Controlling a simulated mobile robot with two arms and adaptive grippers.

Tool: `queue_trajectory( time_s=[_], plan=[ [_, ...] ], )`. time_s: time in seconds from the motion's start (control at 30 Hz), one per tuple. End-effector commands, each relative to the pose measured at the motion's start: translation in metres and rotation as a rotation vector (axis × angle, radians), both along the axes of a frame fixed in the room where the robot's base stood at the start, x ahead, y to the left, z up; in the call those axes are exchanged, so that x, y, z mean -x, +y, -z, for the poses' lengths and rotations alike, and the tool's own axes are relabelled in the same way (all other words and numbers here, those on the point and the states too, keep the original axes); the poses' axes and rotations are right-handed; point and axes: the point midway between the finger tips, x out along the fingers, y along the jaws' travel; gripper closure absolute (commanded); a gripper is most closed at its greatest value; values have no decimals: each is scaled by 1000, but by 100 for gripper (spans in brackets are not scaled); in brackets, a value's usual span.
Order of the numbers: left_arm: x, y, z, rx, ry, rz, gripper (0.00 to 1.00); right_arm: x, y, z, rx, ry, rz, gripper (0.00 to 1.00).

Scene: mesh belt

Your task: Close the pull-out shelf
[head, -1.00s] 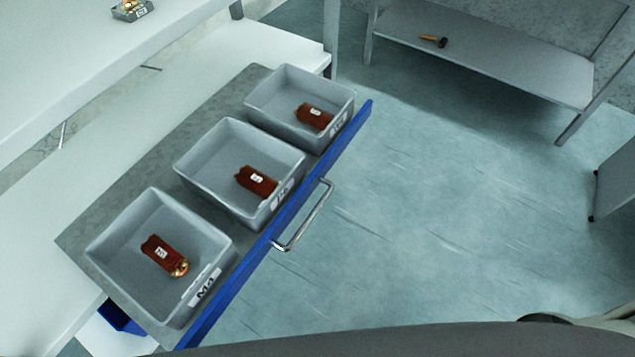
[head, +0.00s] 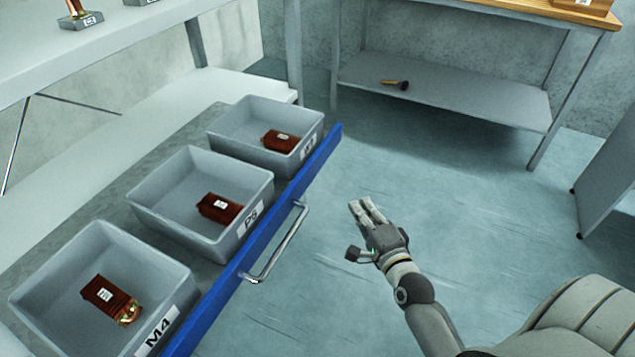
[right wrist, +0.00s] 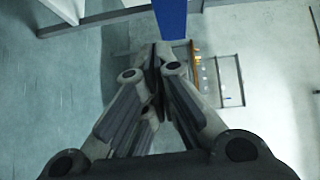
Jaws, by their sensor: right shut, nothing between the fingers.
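The pull-out shelf is out, with a grey board and a blue front edge (head: 262,240) that carries a metal bar handle (head: 279,248). Three grey bins stand on the shelf. My right gripper (head: 362,212) is to the right of the handle, over the floor and apart from the shelf. Its fingers are together with nothing between them. In the right wrist view the shut fingers (right wrist: 153,52) point toward a blue strip (right wrist: 170,18), the shelf front, with a metal bar at the upper left. My left gripper is not in view.
The near bin (head: 55,262), middle bin (head: 165,211) and far bin (head: 232,138) each hold a dark red packet. A workbench with a lower shelf (head: 440,92) stands at the back, a hammer-like tool (head: 395,84) on it. Open floor (head: 470,220) lies to the right.

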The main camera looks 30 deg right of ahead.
Motion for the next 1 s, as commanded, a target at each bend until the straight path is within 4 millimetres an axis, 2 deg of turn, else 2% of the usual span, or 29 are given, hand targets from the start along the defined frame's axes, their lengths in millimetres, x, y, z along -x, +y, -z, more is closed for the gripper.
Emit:
queue_trajectory(
  time_s=[0.1,0.27,0.8,1.0],
  plan=[
    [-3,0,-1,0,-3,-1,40,0,-3,-16,-37,-45,6,100],
    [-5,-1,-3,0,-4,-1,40,-11,-5,-20,-42,-54,7,100],
    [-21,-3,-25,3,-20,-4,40,-100,-15,-19,-37,-52,6,100],
    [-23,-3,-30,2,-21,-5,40,-122,3,-18,-41,-49,7,100]
  ],
)
